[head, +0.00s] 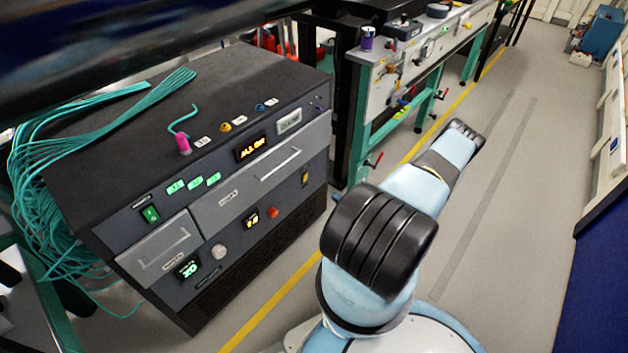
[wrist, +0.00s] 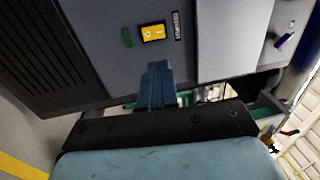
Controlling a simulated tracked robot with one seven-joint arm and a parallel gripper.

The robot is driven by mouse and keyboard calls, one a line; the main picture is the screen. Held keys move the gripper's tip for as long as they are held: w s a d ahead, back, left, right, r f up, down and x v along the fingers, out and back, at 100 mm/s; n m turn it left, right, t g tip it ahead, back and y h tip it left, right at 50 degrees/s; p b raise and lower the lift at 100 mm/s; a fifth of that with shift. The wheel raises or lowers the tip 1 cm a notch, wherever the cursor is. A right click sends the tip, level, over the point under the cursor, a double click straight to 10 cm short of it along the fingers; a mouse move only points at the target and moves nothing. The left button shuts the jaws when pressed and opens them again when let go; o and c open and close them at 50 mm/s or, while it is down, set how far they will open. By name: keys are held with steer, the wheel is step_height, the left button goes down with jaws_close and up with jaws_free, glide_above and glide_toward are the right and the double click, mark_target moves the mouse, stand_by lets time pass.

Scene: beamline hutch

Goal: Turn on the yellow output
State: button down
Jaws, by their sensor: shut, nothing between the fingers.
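The dark equipment cabinet (head: 180,95) stands at the left in the head view. Along its upper edge is a small yellow fitting (head: 226,126), with small blue fittings (head: 260,108) to its right and a magenta plug (head: 184,145) on a teal cable to its left. In the wrist view, my gripper (wrist: 158,68) is shut and empty, pointing toward a grey panel with a yellow-lit module (wrist: 153,33) and a green part (wrist: 127,37). My gripper's fingers are not discernible in the head view.
The cabinet has two grey drawers, the wider one (head: 255,185) with a bar handle. A red button (head: 273,212) and a round knob (head: 218,251) sit below. Teal cables (head: 45,190) hang at the left. A bench (head: 400,75) stands behind. Open floor (head: 510,200) lies right.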

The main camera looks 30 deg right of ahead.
mark_target(306, 176)
steer(key=shift+w, duration=0.1)
steer(key=x, duration=1.4)
steer(key=shift+a, duration=0.1)
steer(key=shift+s, duration=0.4)
steer(key=r+v, duration=0.3)
steer(key=v, duration=1)
steer(key=shift+s+d, duration=0.15)
steer(key=shift+d, duration=0.05)
steer(key=shift+r, duration=0.15)
